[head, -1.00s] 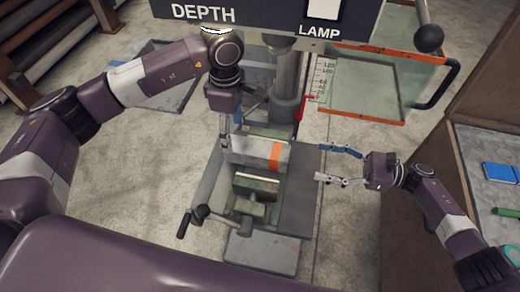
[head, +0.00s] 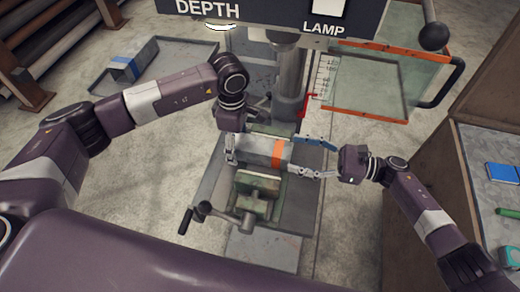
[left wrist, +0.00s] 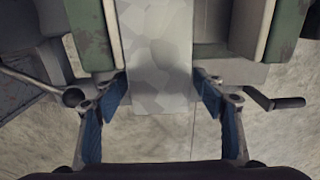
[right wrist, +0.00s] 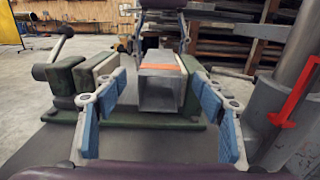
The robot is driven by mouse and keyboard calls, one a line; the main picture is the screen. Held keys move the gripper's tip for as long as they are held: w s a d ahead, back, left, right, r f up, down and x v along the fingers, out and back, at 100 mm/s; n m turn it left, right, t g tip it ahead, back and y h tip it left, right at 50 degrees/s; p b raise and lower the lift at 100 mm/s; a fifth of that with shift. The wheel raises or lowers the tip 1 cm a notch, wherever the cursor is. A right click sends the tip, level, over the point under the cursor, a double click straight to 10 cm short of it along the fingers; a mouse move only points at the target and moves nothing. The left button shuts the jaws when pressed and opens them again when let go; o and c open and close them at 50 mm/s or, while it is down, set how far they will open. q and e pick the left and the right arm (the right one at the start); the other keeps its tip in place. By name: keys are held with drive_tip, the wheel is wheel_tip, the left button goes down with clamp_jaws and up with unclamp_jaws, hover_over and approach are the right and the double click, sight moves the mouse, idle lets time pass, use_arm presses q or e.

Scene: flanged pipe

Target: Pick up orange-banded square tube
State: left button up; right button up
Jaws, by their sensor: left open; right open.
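The orange-banded square tube (head: 262,151) lies across the green vise of the drill press, its orange band toward the right end. It also shows in the left wrist view (left wrist: 158,60), between the green jaws, and in the right wrist view (right wrist: 160,93), its hollow end facing the camera. My left gripper (head: 231,158) is at the tube's left end, its open fingers (left wrist: 162,95) on either side of the tube. My right gripper (head: 310,158) is at the right end, its open fingers (right wrist: 160,100) spread on either side of the tube's end. I cannot tell whether any finger touches it.
The vise (head: 256,190) has a handle (head: 200,213) at front left. An orange-edged clear guard (head: 365,75) is at back right. A blue-banded tube (head: 128,66) lies in a tray at back left.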

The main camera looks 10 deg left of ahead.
use_arm(q)
drive_tip(key=shift+c, duration=0.2)
use_arm(e)
drive_tip(key=shift+c, duration=0.2)
use_arm(q)
drive_tip(key=c, duration=1.7)
use_arm(e)
drive_tip(key=c, duration=1.7)
drive_tip(key=shift+r, duration=0.1)
use_arm(q)
drive_tip(key=shift+r, duration=0.1)
